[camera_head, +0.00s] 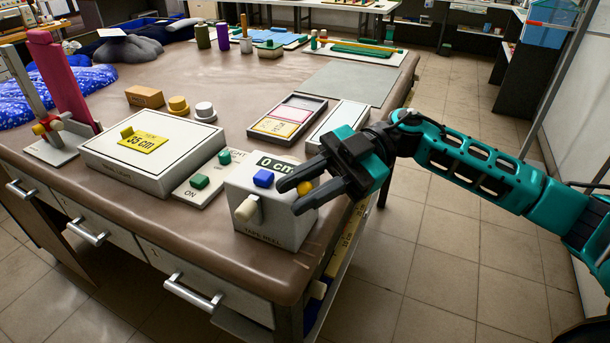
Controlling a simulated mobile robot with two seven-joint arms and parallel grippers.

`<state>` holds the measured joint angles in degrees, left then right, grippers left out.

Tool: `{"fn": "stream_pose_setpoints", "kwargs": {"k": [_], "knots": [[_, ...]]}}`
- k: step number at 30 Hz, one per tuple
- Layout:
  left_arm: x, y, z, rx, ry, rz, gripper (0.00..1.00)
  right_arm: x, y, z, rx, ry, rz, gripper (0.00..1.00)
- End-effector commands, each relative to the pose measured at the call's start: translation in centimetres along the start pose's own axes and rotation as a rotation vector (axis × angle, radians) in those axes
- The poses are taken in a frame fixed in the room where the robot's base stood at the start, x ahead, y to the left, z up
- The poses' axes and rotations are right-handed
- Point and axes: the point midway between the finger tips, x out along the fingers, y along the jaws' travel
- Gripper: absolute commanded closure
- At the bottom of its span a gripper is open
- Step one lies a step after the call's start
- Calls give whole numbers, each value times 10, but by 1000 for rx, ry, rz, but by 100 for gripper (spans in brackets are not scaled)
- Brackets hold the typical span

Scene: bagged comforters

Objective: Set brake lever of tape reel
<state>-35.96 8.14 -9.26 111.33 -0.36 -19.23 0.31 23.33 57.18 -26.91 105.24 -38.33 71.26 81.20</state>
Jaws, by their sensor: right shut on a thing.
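The tape reel (265,222) is a light grey box near the table's right front corner, labelled TAPE REEL. Its top display reads 0 cm, with a blue button (263,178) beside it. A cream knob (247,209) sticks out of its front. A yellow ball knob (304,187) shows at the box's right side and appears to be the brake lever's end. My right gripper (291,195) reaches in from the right, its dark fingers shut around the yellow knob. The rest of the lever is hidden by the fingers. My left gripper is out of view.
An ink-pad tray (288,121) and a white box (338,118) lie behind. The table's right edge is close.

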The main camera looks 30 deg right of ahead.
Motion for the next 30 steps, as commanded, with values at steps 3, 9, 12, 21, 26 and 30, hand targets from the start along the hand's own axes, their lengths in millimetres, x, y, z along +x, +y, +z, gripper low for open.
{"fn": "stream_pose_setpoints", "kwargs": {"k": [3, 9, 12, 21, 26, 30], "knots": [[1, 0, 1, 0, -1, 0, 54, 0, 0, 0, -2, 1, 1, 100], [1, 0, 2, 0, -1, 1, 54, 0, 0, 0, -2, 2, 1, 58], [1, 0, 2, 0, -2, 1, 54, 0, 0, 0, -1, 2, 1, 52], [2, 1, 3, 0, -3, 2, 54, -5, 0, 1, 0, 0, 2, 52], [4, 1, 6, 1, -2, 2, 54, -30, 0, 2, 0, -2, 4, 52], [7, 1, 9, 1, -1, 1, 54, -61, 0, 2, 1, -3, 6, 52]]}}
